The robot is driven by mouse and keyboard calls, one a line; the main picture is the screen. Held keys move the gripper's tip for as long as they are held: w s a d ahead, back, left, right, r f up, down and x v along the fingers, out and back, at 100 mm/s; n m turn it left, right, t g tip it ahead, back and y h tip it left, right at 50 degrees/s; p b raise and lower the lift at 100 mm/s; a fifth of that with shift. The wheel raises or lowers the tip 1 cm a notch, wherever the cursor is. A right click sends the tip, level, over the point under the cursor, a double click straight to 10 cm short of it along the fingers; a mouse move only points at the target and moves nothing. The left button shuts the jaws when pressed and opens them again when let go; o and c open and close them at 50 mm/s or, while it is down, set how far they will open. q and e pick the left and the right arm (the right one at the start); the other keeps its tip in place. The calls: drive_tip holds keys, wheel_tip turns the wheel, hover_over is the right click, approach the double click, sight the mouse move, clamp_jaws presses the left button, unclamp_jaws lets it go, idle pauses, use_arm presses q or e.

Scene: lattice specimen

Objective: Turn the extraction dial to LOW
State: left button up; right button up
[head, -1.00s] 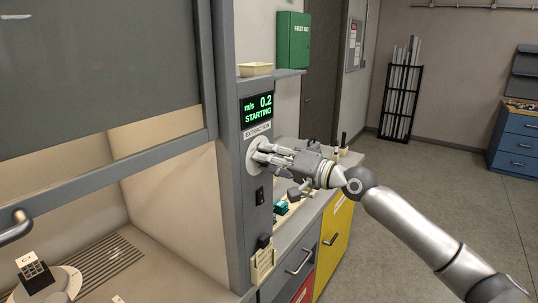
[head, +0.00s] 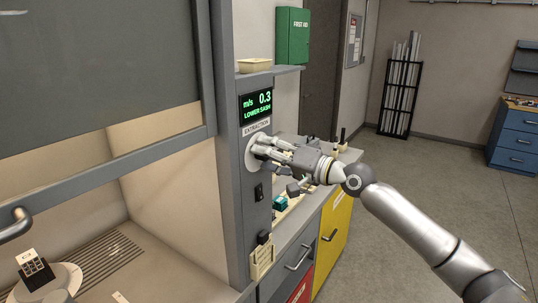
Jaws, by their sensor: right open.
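The extraction dial (head: 252,155) is a pale round dial on the grey post of the fume cupboard, under the label EXTRACTION. My right gripper (head: 258,149) is at the dial with its fingers open around the knob area. The fingers hide most of the dial, so its pointer and setting cannot be read. The display (head: 257,105) above reads 0.3 m/s and LOWER SASH in green. My left gripper is not in view.
The sash (head: 100,70) is raised, with the lit cupboard interior below it. A black switch (head: 259,192) sits under the dial. A bench with small items (head: 280,204) and a yellow cabinet door (head: 338,225) stand to the right. A lattice specimen (head: 34,267) lies at lower left.

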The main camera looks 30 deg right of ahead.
drive_tip(key=shift+s, duration=0.1)
drive_tip(key=v, duration=1.1)
drive_tip(key=shift+s+d, duration=0.2)
drive_tip(key=shift+s, duration=0.15)
idle(1.8)
